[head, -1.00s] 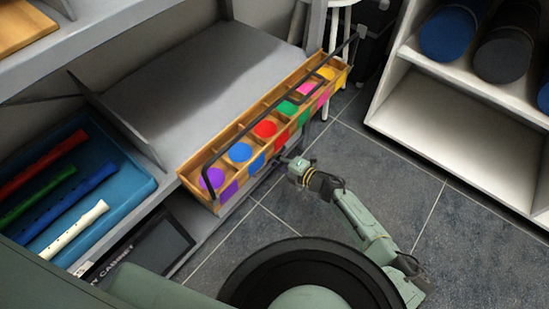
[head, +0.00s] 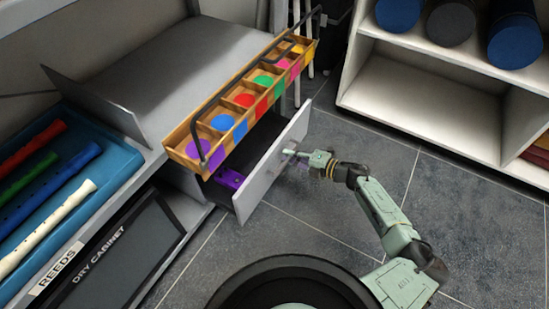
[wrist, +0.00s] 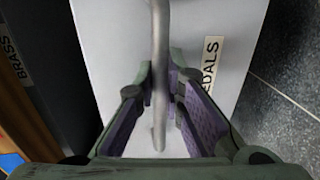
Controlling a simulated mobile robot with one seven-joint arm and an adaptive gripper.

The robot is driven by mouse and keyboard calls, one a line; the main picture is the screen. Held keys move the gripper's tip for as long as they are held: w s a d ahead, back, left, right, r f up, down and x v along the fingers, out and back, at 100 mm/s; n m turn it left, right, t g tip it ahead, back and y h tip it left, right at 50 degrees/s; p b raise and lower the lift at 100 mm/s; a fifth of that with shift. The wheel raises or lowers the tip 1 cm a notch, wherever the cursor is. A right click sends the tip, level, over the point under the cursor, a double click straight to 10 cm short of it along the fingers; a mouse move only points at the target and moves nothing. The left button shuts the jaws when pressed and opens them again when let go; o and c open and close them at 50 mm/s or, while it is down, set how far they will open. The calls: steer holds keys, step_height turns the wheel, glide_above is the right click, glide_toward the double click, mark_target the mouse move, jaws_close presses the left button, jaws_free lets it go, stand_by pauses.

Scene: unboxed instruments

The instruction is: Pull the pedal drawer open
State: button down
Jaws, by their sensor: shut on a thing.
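The pedal drawer (head: 270,172) is a light grey drawer under the counter, pulled partway out, with a dark interior. A purple pedal (head: 229,180) lies inside at its near left end. In the wrist view its grey front (wrist: 110,60) carries a label ending in "EDALS" (wrist: 210,65) and a vertical bar handle (wrist: 160,70). My gripper (head: 291,156) is at the drawer front in the head view. In the wrist view my gripper (wrist: 165,105) has its purple-padded fingers on both sides of the handle, shut on it.
A wooden rack of coloured compartments (head: 202,156) sits on the counter edge above the drawer. A blue tray of recorders (head: 128,158) and a dry cabinet (head: 120,262) are at the left. White shelves (head: 430,90) stand at the right. Tiled floor (head: 330,225) is clear before the drawer.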

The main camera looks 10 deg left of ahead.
steer(key=f+v, duration=0.3)
steer(key=v, duration=1.2)
steer(key=shift+s+d, duration=0.15)
steer(key=shift+d, duration=0.3)
steer(key=shift+f, duration=0.1)
steer(key=c, duration=1.7)
jaws_free()
steer(key=shift+o, duration=0.2)
steer(key=shift+d, duration=0.1)
steer(key=v, duration=1.2)
